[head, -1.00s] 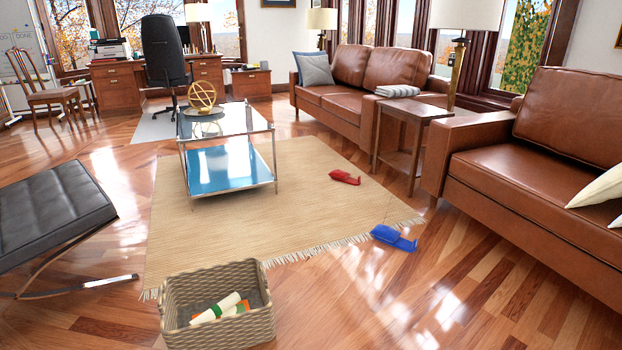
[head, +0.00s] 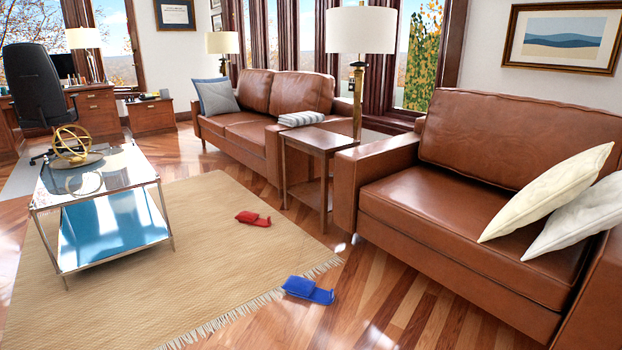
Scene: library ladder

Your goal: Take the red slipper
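The red slipper (head: 253,218) lies on the beige rug (head: 190,240), near the rug's right side, in front of the wooden side table. It looks small and flat at this distance. Neither of my grippers shows in the head view, so nothing is seen near the slipper.
A blue slipper (head: 308,290) lies on the wood floor just off the rug's fringe. A glass coffee table (head: 100,180) stands on the rug at left. A side table (head: 310,150) and brown sofas (head: 480,230) line the right and back. Floor around the blue slipper is clear.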

